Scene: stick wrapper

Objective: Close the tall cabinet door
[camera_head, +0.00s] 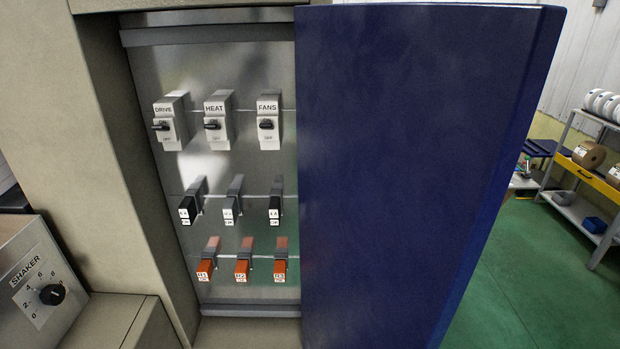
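The tall cabinet door (405,170) is a large dark blue panel that fills the middle and right of the head view. It stands partly open and covers the right part of the cabinet opening. The beige cabinet (120,190) is to its left. Inside, a grey metal panel (240,75) shows to the left of the door. It bears three switches labelled DRIVE (170,125), HEAT (217,124) and FANS (269,124), with rows of black and orange modules below. No handle shows on the door. Neither of my grippers is in view.
A grey SHAKER box with a black knob (52,294) stands at the lower left beside the cabinet. Green floor (520,285) is open to the right of the door. A shelf cart (585,195) with spools stands at the far right.

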